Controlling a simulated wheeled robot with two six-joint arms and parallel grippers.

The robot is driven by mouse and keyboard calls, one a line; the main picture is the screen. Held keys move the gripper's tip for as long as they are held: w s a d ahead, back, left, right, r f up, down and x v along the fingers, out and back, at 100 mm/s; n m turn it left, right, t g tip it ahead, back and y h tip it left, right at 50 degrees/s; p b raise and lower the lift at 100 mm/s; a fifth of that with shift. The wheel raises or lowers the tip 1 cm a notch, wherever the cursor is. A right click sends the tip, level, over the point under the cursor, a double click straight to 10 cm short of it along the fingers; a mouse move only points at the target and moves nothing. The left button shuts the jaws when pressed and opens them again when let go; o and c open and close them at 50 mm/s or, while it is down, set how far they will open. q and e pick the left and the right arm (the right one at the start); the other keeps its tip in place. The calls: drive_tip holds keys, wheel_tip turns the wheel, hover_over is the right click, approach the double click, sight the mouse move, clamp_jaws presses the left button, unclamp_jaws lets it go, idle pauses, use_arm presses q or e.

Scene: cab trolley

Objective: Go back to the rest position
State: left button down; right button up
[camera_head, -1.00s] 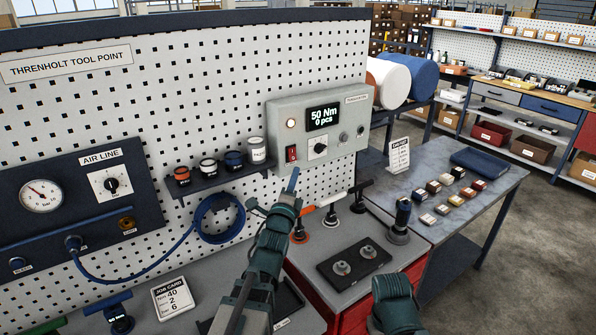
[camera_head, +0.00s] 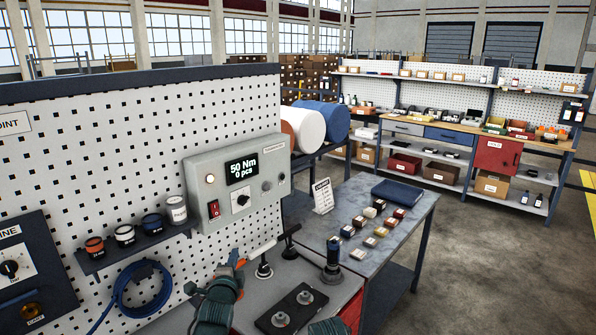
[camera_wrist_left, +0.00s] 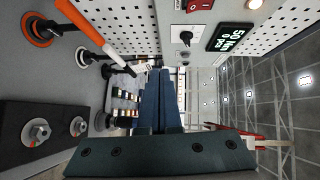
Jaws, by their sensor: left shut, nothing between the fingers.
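My left gripper (camera_head: 229,268) is in the lower middle of the head view, in front of the tool panel and over the near edge of the grey bench top. In the left wrist view its blue fingers (camera_wrist_left: 161,100) lie together, with nothing between them. Only a green-grey piece of my right arm shows at the bottom edge of the head view; its gripper is out of the picture.
A torque control box (camera_head: 238,182) reads 50 Nm, 0 pcs. A black block with two nuts (camera_head: 292,309) and a dark tool in a round base (camera_head: 333,262) stand near my arms. A side table (camera_head: 350,199) holds several small blocks. Open floor lies right.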

use_arm(q)
drive_tip(key=s+d+f+n+g+h, duration=0.1)
drive_tip(key=s+d+f+n+g, duration=0.3)
drive_tip(key=f, duration=0.3)
drive_tip(key=s+d+f+n+g, duration=0.3)
drive_tip(key=s+d+f+g, duration=0.25)
drive_tip(key=f, duration=0.25)
drive_tip(key=s+d+f+n+g, duration=0.1)
drive_tip(key=s+n+g, duration=0.1)
drive_tip(key=s, duration=0.3)
drive_tip(key=s+d+f+n+g, duration=0.1)
drive_tip(key=s+d+f+g, duration=0.1)
drive_tip(key=s, duration=0.3)
drive_tip(key=s+d+f+n+g+y, duration=0.1)
drive_tip(key=s+d+f+n+g, duration=0.1)
drive_tip(key=s, duration=0.4)
drive_tip(key=shift+n+g, duration=0.3)
drive_tip(key=shift+g, duration=0.55)
drive_tip(key=shift+d, duration=0.1)
